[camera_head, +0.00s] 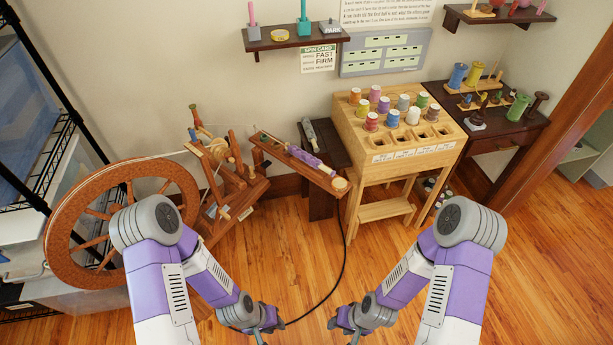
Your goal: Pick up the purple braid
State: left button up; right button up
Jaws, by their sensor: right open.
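A purple, roll-shaped thing (304,156), which looks like the purple braid, lies on a narrow tilted wooden board (325,181) beside the spinning wheel. My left gripper (268,332) is low in the view, over the floor, well apart from the purple thing. Its fingers are small and partly cut off by the bottom edge, so I cannot tell how they stand. My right gripper (346,332) is also low, to the right of the left one, open and apart from the purple thing.
A spinning wheel (60,232) stands at the left. A dark bench (337,150) is behind the board. A wooden stand (375,151) with several thread spools is right of it. A dark side table (487,127) is further right. A black cable (343,265) crosses the floor.

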aim_at(312, 161)
jog(key=u, duration=0.05)
jog(key=k, duration=0.7)
jog(key=z, duration=1.15)
jog(key=i, duration=1.95)
jog(key=u, duration=0.85)
